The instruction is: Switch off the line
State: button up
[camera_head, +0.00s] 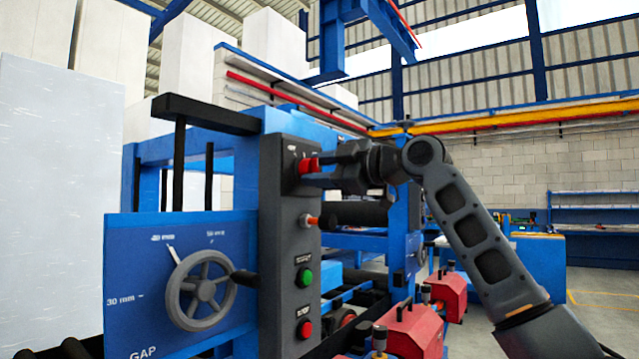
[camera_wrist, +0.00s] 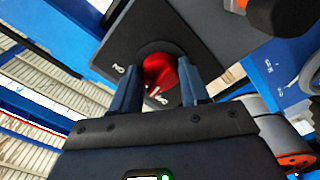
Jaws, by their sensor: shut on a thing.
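A dark control panel (camera_head: 290,248) stands upright on the blue machine. A red rotary switch (camera_head: 309,166) sits near its top. My gripper (camera_head: 322,168) is at this switch, coming from the right. In the wrist view the red switch (camera_wrist: 160,73) lies between the two fingers of my gripper (camera_wrist: 160,88), with the label letters "ON" and part of another label beside it. The fingers are shut on the switch and hide part of it. Lower on the panel are an orange-red knob (camera_head: 308,220), a green button (camera_head: 304,277) and a red button (camera_head: 304,328).
A grey handwheel (camera_head: 200,290) on a blue gap plate (camera_head: 125,260) is left of the panel. Red units (camera_head: 412,332) stand low at the right. White panels (camera_head: 50,200) stand at the left. Rollers lie behind the control panel.

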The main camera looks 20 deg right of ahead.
jog(key=shift+n+b, duration=1.3)
jog(key=shift+n, duration=2.3)
jog(key=shift+a, duration=0.1)
jog(key=o, duration=1)
jog(key=shift+o, duration=0.2)
jog(key=b+v, duration=0.1)
jog(key=v, duration=0.7)
